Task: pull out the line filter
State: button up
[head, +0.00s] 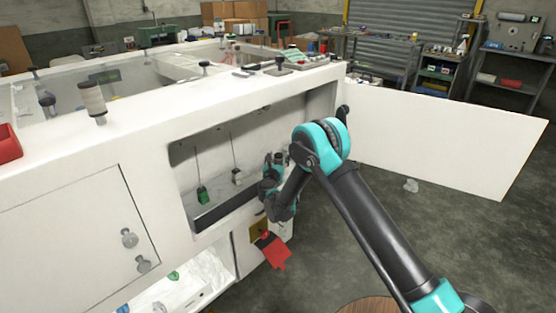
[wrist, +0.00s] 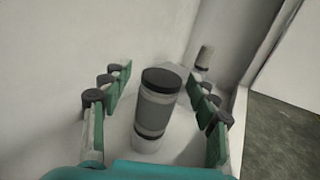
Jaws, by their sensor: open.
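A grey cylinder with a dark cap and a dark lower band, which looks like the line filter (wrist: 157,103), stands upright in the wrist view over a white base. My gripper (wrist: 158,76) is open, with green-padded fingers to the left and right of it. Gaps show between the fingers and the cylinder, so it is not gripped. In the head view my gripper (head: 275,165) reaches into the right end of the open recess in the white machine (head: 110,150). There the filter is mostly hidden by the gripper and cannot be made out clearly.
A second, smaller cylinder (wrist: 204,58) stands behind, near the recess's right edge. Green (head: 203,194) and pale (head: 238,177) items hang on cords left of my gripper. A red tag (head: 272,250) hangs below. The open white door (head: 440,140) extends right.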

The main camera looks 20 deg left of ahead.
jog(key=shift+c, duration=0.4)
jog(key=c, duration=1.2)
jog(key=shift+r, duration=0.5)
jog(key=shift+r, duration=2.05)
jog(key=shift+r, duration=0.15)
jog(key=shift+r, duration=1.35)
